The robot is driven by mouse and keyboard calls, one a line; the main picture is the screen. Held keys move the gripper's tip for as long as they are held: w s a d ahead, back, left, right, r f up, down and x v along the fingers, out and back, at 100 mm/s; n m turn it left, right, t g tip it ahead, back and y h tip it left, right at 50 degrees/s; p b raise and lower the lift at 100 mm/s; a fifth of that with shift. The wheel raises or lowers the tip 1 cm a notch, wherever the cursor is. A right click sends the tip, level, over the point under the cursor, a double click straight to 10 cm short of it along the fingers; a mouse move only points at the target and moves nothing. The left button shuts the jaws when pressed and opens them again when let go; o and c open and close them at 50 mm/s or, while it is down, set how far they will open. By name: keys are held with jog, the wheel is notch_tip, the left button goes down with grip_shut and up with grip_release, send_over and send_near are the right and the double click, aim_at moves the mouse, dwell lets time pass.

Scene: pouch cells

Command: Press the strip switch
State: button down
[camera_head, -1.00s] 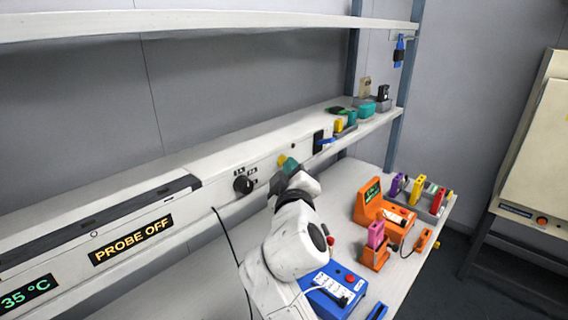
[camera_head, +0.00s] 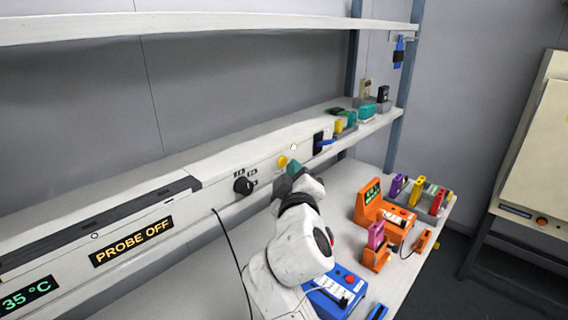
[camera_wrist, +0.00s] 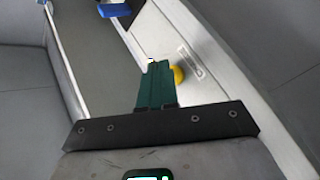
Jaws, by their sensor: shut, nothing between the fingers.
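A yellow round button (camera_head: 282,161) sits on the pale front face of the long shelf unit; I take it as the strip switch. A small round lamp (camera_head: 293,147) up and right of it glows pale. My gripper (camera_head: 293,168) is just right of the button in the head view, its green fingers shut and empty. In the wrist view the shut fingers (camera_wrist: 157,68) point at the face beside the yellow button (camera_wrist: 178,75), which they partly cover. I cannot tell whether they touch it.
A black rotary knob (camera_head: 243,185) is left of the button. A blue plug (camera_head: 325,142) sits in a black socket to the right. Below, the bench holds an orange device (camera_head: 368,203), a pink cell (camera_head: 376,235) and a blue box (camera_head: 345,281). A black cable hangs from the face.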

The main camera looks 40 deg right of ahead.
jog(key=s+p, duration=0.1)
jog(key=s, duration=0.5)
jog(key=shift+d, duration=0.15)
dwell(0.3)
dwell(0.5)
